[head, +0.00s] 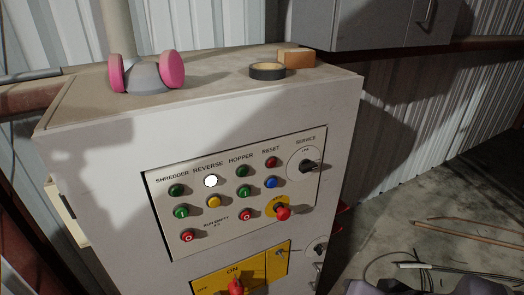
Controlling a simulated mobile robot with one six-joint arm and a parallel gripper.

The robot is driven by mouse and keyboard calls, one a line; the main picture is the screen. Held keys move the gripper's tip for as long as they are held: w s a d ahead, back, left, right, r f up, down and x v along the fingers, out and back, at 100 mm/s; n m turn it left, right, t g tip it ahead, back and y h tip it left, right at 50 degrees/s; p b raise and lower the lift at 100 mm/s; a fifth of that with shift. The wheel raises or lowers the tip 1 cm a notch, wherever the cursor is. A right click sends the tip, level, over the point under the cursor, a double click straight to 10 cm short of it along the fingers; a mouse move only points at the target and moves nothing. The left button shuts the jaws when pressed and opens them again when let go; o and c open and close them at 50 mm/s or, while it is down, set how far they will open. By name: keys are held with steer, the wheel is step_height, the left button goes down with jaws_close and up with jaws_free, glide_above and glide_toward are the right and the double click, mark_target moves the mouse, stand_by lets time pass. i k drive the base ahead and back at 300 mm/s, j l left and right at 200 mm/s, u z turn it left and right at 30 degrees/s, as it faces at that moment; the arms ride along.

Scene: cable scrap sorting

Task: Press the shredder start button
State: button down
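The control panel (225,235) is on the front of a grey cabinet (110,190). Its SHREDDER column at the left has a dark green lamp or button (176,190) on top. Below that is a green button marked I (181,211), the shredder start button by its mark and column. Under it is a red button marked O (187,236). None of these looks lit. A white indicator (210,181) under REVERSE is bright.
Nearby are a yellow button (213,201), the hopper's green I button (244,191), a blue button (271,182) and a red mushroom button (282,212). A red-handled switch (236,287) sits below. Pink earmuffs (172,70) and tape (268,71) lie on top. Scrap litters the right floor.

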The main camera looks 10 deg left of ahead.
mark_target(182, 212)
steer(key=u, duration=1.35)
